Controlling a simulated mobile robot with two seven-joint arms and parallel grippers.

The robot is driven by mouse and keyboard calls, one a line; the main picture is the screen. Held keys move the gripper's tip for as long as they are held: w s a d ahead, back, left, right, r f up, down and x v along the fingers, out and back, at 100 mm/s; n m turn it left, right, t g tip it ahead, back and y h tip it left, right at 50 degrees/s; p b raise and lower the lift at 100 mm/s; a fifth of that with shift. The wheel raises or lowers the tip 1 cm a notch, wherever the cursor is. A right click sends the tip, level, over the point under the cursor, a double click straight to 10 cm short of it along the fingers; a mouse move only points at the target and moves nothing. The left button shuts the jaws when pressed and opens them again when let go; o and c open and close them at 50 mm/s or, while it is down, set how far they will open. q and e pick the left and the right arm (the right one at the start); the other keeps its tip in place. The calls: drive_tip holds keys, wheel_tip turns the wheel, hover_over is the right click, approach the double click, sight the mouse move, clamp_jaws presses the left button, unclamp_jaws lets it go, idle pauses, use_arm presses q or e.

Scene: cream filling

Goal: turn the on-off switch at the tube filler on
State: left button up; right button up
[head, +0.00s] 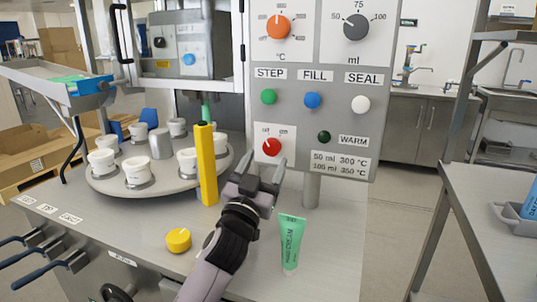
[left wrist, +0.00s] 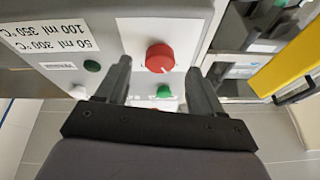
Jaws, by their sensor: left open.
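The red on-off switch (head: 271,147) is a round knob on a white plate at the lower left of the tube filler's grey control panel (head: 345,137). Small labels stand above it; which way it is set is too small to tell. My left gripper (head: 260,170) is open and empty, just below and in front of the knob, pointing at the panel. In the left wrist view, which is upside down, the red knob (left wrist: 160,57) lies ahead, between the lines of the two fingers (left wrist: 158,80). The fingers look apart from it. My right gripper is not in view.
A yellow upright bar (head: 206,165) stands close left of my gripper. A green tube (head: 291,243) and a yellow knob (head: 178,240) are on the machine's steel top. A round turntable (head: 104,187) with several white cups is at left. Coloured buttons sit above the switch.

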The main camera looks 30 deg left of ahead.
sight(270, 151)
use_arm(q)
drive_tip(key=shift+x, duration=1.55)
drive_tip(key=c, duration=1.1)
drive_tip(key=shift+o, duration=0.2)
